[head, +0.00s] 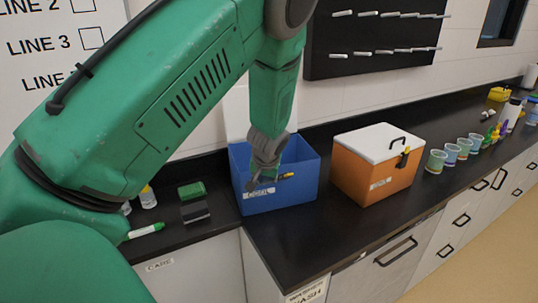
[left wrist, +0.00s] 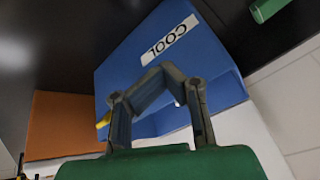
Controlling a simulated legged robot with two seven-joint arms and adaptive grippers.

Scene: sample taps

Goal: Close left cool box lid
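The left cool box is a blue box (head: 285,192) with a COOL label on its front, standing on the dark counter. Its top is open; a white panel (head: 236,110), seemingly its raised lid, stands upright behind it, partly hidden by my arm. A yellow and black piece (head: 287,176) shows near the front rim. My left gripper (head: 258,178) points down at the box's front-left part in the head view; whether it touches cannot be told. In the left wrist view its fingers (left wrist: 165,72) meet, empty, in front of the blue box (left wrist: 165,45). My right gripper is not in view.
An orange box (head: 372,172) with a shut white lid stands just right of the blue box. Several cups (head: 450,153) and bottles line the counter further right. Counter (head: 290,240) in front is clear.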

